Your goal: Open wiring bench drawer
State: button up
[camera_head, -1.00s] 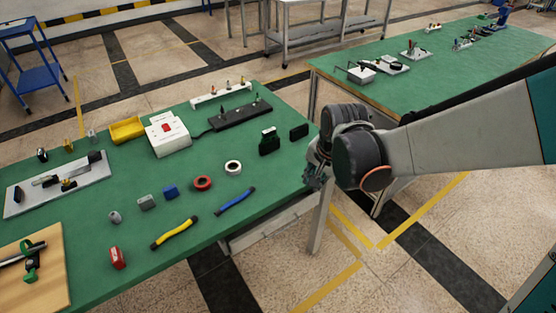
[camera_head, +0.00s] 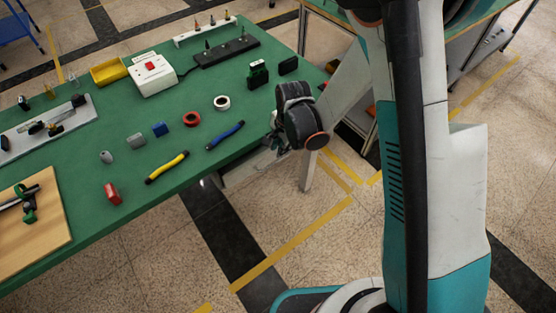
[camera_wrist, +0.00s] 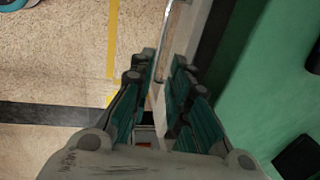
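The wiring bench (camera_head: 190,105) has a green top, with a pale drawer (camera_head: 255,165) under its front edge. My gripper (camera_head: 270,143) is at the bench's front edge, by the drawer, and partly hides it in the head view. In the wrist view, a thin metal bar, seemingly the drawer handle (camera_wrist: 169,30), runs between the teal-padded fingers of my gripper (camera_wrist: 165,62). A gap shows between the fingertips, so they look open around the bar; contact is unclear. The drawer appears closed, though my arm hides part of its front.
Tape rolls (camera_head: 191,119), a blue tool (camera_head: 225,135), a yellow tool (camera_head: 167,168) and a white box with a red switch (camera_head: 153,75) lie on the bench top. A bench leg (camera_head: 307,170) stands near my gripper. The floor (camera_head: 150,250) in front is clear.

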aim_at(277, 161)
jog(key=f+b, duration=0.1)
jog(key=f, duration=0.1)
jog(key=w+f+b, duration=0.1)
jog(key=f, duration=0.2)
jog(key=a+f, duration=0.1)
jog(key=f, duration=0.2)
jog(key=shift+w+f+b, duration=0.15)
jog(key=shift+b, duration=0.25)
grip_shut()
